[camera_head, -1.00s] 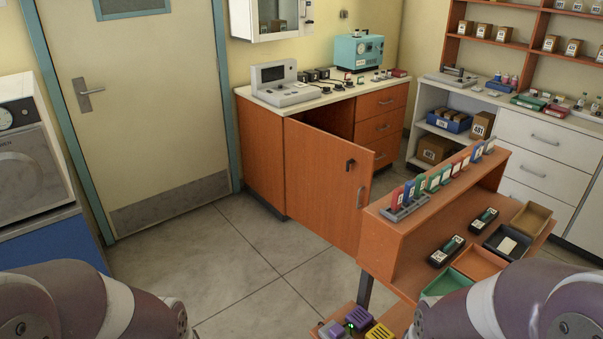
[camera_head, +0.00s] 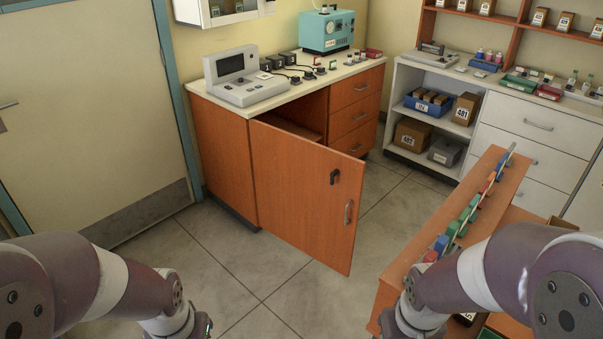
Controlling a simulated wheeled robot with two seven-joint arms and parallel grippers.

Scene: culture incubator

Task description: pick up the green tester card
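Colored tester cards stand in a row in a rack on top of the orange shelf unit (camera_head: 398,272) at the right. Green cards (camera_head: 453,229) are among them, with a blue card (camera_head: 441,244) and a red card (camera_head: 430,256) at the near end. The cards are small and seen nearly edge-on, so their labels cannot be read. My two arms come in at the lower left and lower right. Their gripper fingers are not visible. My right arm stands in front of the shelf unit and hides much of its lower part.
An orange cabinet with its door (camera_head: 305,190) swung open stands ahead, with a grey device (camera_head: 245,80) and a teal machine (camera_head: 327,30) on its counter. White drawers (camera_head: 540,125) stand at the back right. Grey floor (camera_head: 235,265) is clear between the cabinet and me.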

